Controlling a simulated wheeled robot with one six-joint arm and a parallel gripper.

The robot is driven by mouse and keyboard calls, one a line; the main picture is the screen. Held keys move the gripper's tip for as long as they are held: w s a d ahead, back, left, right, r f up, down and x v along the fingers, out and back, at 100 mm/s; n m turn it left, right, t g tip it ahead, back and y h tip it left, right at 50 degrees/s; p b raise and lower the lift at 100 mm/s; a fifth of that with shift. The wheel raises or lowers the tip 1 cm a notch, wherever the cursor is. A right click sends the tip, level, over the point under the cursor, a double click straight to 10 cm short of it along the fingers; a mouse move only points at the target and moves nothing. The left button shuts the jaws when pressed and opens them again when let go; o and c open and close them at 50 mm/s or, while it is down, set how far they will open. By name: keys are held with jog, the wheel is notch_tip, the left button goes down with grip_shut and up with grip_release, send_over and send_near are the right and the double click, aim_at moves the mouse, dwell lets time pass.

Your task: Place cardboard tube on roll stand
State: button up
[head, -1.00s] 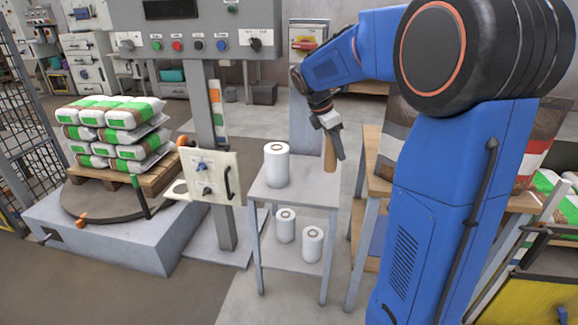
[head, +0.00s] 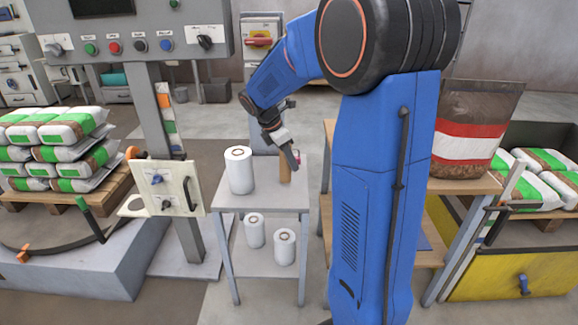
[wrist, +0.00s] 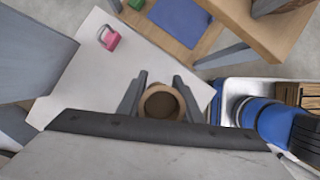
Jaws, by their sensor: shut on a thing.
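My gripper (head: 290,160) is shut on the brown cardboard tube (head: 285,170), which stands upright between its fingers. In the wrist view the tube (wrist: 162,103) shows end-on as a ring, with one finger on each side. The tube is over the right part of the top shelf of the grey roll stand (head: 262,198). The shelf also fills the middle left of the wrist view (wrist: 72,88). I cannot tell whether the tube's lower end touches the shelf. A white film roll (head: 239,170) stands on the same shelf, left of the tube and apart from it.
A pink padlock (wrist: 110,40) lies on the shelf near its edge. Two white rolls (head: 284,247) stand on the lower shelf. A wooden bench (head: 470,184) with a brown bag (head: 473,130) stands to the right. A control panel post (head: 176,165) is to the left.

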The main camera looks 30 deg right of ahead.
jog(key=shift+f, duration=1.1)
jog(key=shift+f, duration=0.1)
jog(key=o, duration=1)
jog(key=shift+o, duration=0.2)
jog(key=s+v, duration=0.1)
jog(key=v, duration=1)
jog(key=s+a+f+m+t+y, duration=0.1)
jog(key=s+a+m, duration=0.3)
jog(key=s, duration=0.5)
jog(key=s+a+f+m+t+y, duration=0.1)
jog(key=s+a+m+t+y, duration=0.1)
jog(key=s+a+m, duration=0.2)
jog(key=s+a+f+m+t+y, duration=0.1)
jog(key=s+a+m, duration=0.3)
jog(key=s, duration=1.2)
jog(key=f+m+t, duration=0.1)
jog(key=m, duration=0.3)
jog(key=shift+a+m+y, duration=0.25)
jog(key=shift+m+y, duration=0.05)
